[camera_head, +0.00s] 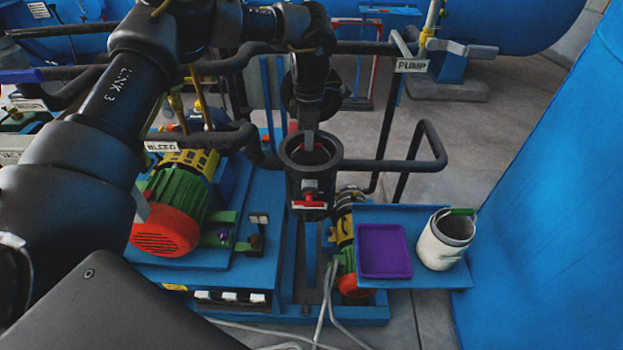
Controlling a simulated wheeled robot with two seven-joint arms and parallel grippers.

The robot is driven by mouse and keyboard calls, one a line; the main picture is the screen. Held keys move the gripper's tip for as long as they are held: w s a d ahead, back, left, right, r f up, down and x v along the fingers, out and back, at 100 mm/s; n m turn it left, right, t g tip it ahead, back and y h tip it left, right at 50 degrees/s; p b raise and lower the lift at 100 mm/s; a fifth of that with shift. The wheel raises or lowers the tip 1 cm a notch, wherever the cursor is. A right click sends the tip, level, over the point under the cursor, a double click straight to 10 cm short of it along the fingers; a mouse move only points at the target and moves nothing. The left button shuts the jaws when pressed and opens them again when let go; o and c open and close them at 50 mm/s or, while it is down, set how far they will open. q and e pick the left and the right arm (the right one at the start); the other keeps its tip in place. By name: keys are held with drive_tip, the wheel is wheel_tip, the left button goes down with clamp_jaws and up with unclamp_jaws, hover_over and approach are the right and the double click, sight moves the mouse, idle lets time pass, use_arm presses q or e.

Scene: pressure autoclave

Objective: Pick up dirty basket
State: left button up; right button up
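My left arm reaches in from the left and bends down at the top centre. Its gripper (308,140) points down at the open mouth of a black cylindrical housing (310,185) with a red fitting on its front. The fingertips are small and dark, seen nearly end-on, so I cannot tell if they are open or shut. No basket shows clearly; the inside of the housing is dark and partly hidden by the gripper. My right gripper is not in view.
A blue shelf (405,214) on the right holds a purple tray (385,251) and a white container (436,251) with a green part at its rim. Black pipes (395,165), a green and red motor (168,230) and a large blue wall (560,200) surround the housing.

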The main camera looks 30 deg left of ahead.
use_arm(q)
drive_tip(key=shift+s+f+p, duration=0.1)
drive_tip(key=shift+s+p, duration=0.15)
drive_tip(key=shift+p, duration=0.1)
drive_tip(key=f+p, duration=0.3)
drive_tip(key=f, duration=0.1)
drive_tip(key=shift+s+d+f, duration=0.1)
drive_tip(key=shift+s+d, duration=0.1)
drive_tip(key=shift+d, duration=0.2)
drive_tip(key=shift+f, duration=0.35)
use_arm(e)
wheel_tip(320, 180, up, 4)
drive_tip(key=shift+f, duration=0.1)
use_arm(q)
drive_tip(key=shift+c, duration=0.4)
drive_tip(key=shift+c, duration=1.1)
clamp_jaws()
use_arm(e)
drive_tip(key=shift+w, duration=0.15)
use_arm(q)
drive_tip(key=shift+r, duration=0.1)
